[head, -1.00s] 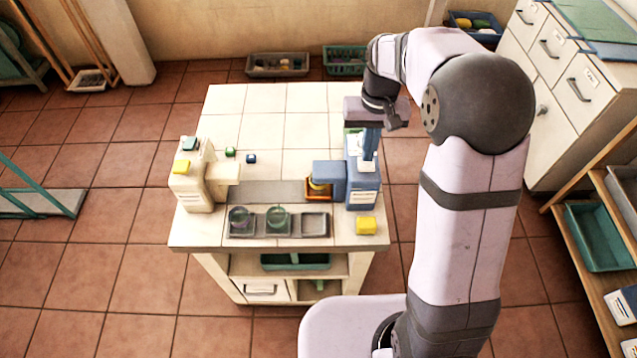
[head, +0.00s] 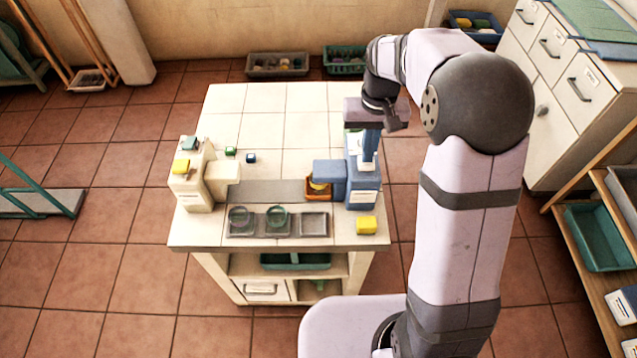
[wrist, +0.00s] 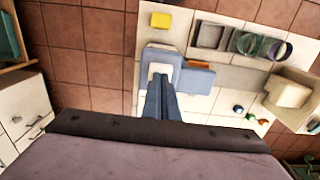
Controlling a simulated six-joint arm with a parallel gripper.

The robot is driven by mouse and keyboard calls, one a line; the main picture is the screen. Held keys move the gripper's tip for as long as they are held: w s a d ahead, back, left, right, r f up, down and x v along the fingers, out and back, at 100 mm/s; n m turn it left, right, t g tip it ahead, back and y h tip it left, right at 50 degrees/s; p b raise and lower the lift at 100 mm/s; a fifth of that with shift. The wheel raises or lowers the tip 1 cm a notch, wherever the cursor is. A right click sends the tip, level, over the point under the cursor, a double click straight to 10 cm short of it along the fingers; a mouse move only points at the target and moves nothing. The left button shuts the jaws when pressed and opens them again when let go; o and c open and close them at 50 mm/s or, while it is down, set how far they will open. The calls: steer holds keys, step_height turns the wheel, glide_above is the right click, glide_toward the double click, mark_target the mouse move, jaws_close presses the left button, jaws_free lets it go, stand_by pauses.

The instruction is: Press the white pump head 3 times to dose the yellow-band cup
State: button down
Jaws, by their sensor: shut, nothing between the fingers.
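The blue dispenser (head: 360,190) stands at the right of the table. Its white pump head (head: 368,168) is on top, and it also shows in the wrist view (wrist: 160,69). My gripper (head: 369,159) points down with its fingers shut and empty, directly over the pump head. The fingertips are at or very near the head; I cannot tell whether they touch it. The yellow-band cup (head: 318,186) sits in an orange tray (head: 314,199) under the blue spout, partly hidden by it.
A cream dispenser (head: 192,185) stands at the left. A rack (head: 297,236) at the front holds two cups, and its right compartment is empty. A yellow block (head: 366,225) lies at the front right. The table's back is clear.

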steer(key=shift+f+b, duration=0.5)
steer(key=shift+f, duration=0.5)
steer(key=shift+r, duration=0.15)
steer(key=shift+r+p, duration=1.15)
steer(key=shift+p, duration=0.05)
steer(key=shift+f, duration=0.2)
